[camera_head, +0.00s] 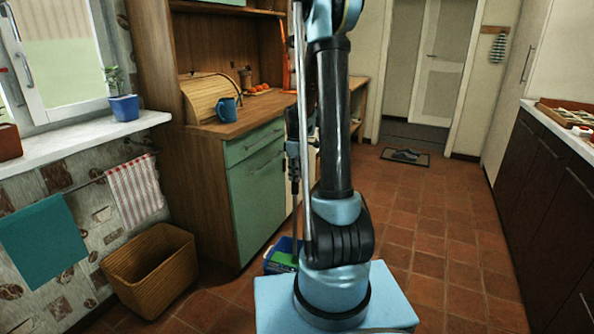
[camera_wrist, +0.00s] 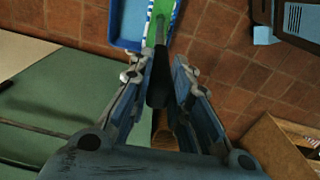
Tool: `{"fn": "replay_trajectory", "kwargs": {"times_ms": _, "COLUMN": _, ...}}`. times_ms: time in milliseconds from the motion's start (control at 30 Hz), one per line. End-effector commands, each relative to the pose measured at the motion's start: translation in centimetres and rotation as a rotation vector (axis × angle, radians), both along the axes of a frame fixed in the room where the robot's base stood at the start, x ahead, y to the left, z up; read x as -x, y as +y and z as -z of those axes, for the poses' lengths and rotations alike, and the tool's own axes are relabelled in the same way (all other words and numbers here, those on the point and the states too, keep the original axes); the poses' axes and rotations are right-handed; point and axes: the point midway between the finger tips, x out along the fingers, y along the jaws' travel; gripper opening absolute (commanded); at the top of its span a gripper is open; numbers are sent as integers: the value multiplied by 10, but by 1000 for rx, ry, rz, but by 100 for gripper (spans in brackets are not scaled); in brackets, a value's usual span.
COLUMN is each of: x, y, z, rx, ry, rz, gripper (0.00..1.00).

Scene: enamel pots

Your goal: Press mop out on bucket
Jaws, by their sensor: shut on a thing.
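My gripper (camera_wrist: 160,76) is shut on the upper part of the mop's handle (camera_wrist: 158,84), which has a dark shaft and a wooden-looking end. The dark mop shaft (camera_head: 295,217) runs down nearly upright to the blue bucket (camera_head: 268,267) on the floor. A green part, apparently the mop head (camera_head: 284,259), shows at the bucket. In the wrist view the bucket (camera_wrist: 128,22) is at the top, with the green part (camera_wrist: 149,37) at its right side. I cannot tell how firmly they touch.
A wooden cabinet with green doors (camera_head: 255,188) stands just behind and left of the bucket. A wicker basket (camera_head: 152,280) is on the floor at left. A dark counter (camera_head: 548,195) lines the right. The tiled floor (camera_head: 447,228) between is clear, with a doormat (camera_head: 405,157) farther back.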

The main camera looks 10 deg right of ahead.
Motion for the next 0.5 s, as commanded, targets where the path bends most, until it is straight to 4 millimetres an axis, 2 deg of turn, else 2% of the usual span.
{"fn": "replay_trajectory", "kwargs": {"times_ms": 300, "x": 0, "y": 0, "z": 34, "rx": 0, "ry": 0, "rz": 1, "gripper": 0}}
{"fn": "replay_trajectory", "kwargs": {"times_ms": 500, "x": 0, "y": 0, "z": 48, "rx": 0, "ry": 0, "rz": 2, "gripper": 0}}
